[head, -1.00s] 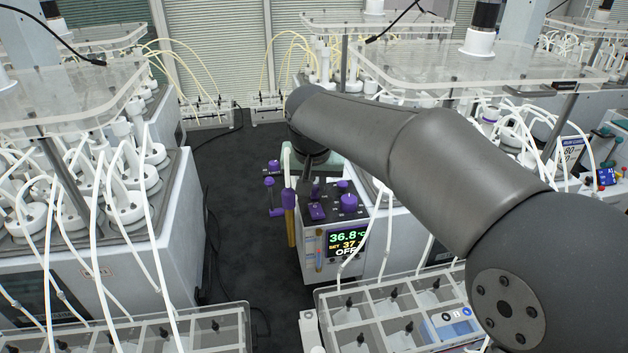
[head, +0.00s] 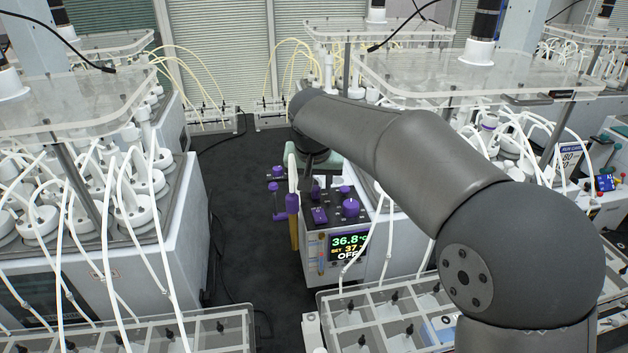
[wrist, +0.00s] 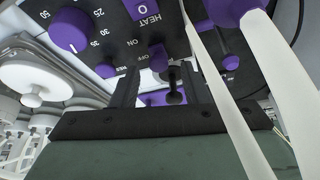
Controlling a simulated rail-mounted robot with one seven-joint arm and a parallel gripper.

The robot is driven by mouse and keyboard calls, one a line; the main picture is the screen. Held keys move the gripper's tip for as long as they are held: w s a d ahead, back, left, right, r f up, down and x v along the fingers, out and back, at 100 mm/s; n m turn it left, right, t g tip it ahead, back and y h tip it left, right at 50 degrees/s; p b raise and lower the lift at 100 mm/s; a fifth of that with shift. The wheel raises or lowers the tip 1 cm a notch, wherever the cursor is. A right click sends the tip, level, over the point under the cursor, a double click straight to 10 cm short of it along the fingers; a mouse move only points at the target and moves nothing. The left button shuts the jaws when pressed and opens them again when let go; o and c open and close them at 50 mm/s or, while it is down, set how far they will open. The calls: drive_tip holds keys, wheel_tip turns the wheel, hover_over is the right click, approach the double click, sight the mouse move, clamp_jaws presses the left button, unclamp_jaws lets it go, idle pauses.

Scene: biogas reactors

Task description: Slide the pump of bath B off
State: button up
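My gripper (wrist: 160,76) is close over the panel, fingers apart on either side of the small slider's line. A dark ball-ended part (wrist: 175,86) shows between the fingers. Contact cannot be told. The word pump and the letter B are not readable.
White tubes (wrist: 225,90) cross close to my gripper on the right in the wrist view. Another purple control (wrist: 228,55) is beyond them. Clear trays (head: 385,306) stand in front of the unit. Dark open floor (head: 250,190) lies to its left.

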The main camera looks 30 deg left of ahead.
drive_tip(key=shift+r, duration=0.1)
drive_tip(key=b+v, duration=0.1)
drive_tip(key=v, duration=1.6)
drive_tip(key=shift+d+r, duration=0.1)
drive_tip(key=shift+r, duration=0.05)
drive_tip(key=w+d+f+m+g+h, duration=0.1)
drive_tip(key=d+f, duration=0.4)
drive_tip(key=d, duration=0.7)
drive_tip(key=d+f+m+h, duration=0.1)
drive_tip(key=d+f, duration=0.4)
drive_tip(key=d, duration=0.7)
drive_tip(key=s+d+f+m+g, duration=0.2)
drive_tip(key=s+d+f+m, duration=0.1)
drive_tip(key=s+d+f, duration=1.3)
drive_tip(key=d, duration=0.3)
drive_tip(key=shift+s+f, duration=0.25)
drive_tip(key=shift+f, duration=0.15)
drive_tip(key=shift+d, duration=0.1)
